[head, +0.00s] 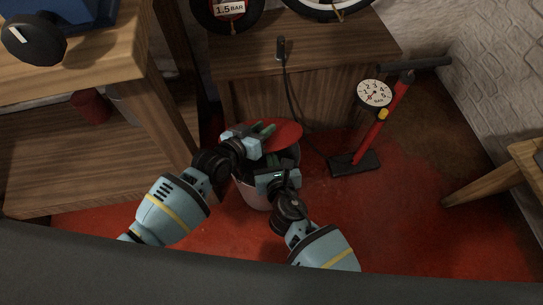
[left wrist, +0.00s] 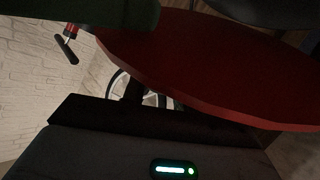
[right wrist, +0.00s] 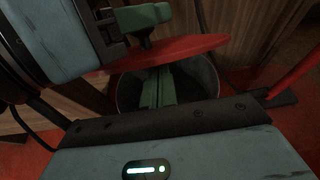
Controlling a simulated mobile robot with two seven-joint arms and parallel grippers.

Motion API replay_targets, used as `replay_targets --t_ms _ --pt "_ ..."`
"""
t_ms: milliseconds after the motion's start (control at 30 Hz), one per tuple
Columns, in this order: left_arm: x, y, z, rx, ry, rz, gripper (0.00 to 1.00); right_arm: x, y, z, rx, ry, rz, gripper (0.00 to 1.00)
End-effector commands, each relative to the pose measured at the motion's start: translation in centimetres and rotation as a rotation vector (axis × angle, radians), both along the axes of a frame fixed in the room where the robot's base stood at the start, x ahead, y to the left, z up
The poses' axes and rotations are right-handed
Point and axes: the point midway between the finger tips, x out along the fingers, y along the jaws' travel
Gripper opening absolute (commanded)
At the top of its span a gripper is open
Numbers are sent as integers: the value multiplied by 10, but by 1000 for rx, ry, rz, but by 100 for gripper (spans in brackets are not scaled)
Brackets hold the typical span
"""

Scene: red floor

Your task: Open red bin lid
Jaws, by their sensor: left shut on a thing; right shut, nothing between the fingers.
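The bin (head: 257,196) is pale and round and stands on the floor in front of the wooden cabinet. Its red lid (head: 286,132) is raised, and the dark inside of the bin (right wrist: 208,80) shows below it in the right wrist view. My left gripper (head: 265,131) is at the lid, with its green fingers (right wrist: 150,20) shut at the lid's edge; the exact contact is hidden. The lid fills much of the left wrist view (left wrist: 205,62). My right gripper (head: 275,162) is shut and empty, its green fingers (right wrist: 158,88) over the bin's opening.
A red floor pump (head: 372,130) with a gauge stands right of the bin. Its black hose (head: 291,100) hangs close behind the lid. A wooden workbench (head: 160,110) stands close on the left. The red floor is clear to the front right.

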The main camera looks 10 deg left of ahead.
Motion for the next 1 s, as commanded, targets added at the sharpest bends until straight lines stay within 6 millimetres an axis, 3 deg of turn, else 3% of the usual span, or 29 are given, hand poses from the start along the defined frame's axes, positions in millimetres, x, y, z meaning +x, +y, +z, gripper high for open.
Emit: replay_targets --t_ms 800,833,933,1000 --pt "-1 2 -4 8 6 0 0 10 3 18 4 -10 1 0" --pt "-2 2 -4 8 6 0 33 11 3 18 4 -10 1 0" --pt "-2 2 -4 8 7 -1 46 11 3 18 4 -10 1 0" --pt "-2 1 -4 6 7 -1 49 10 3 18 4 -10 1 0"
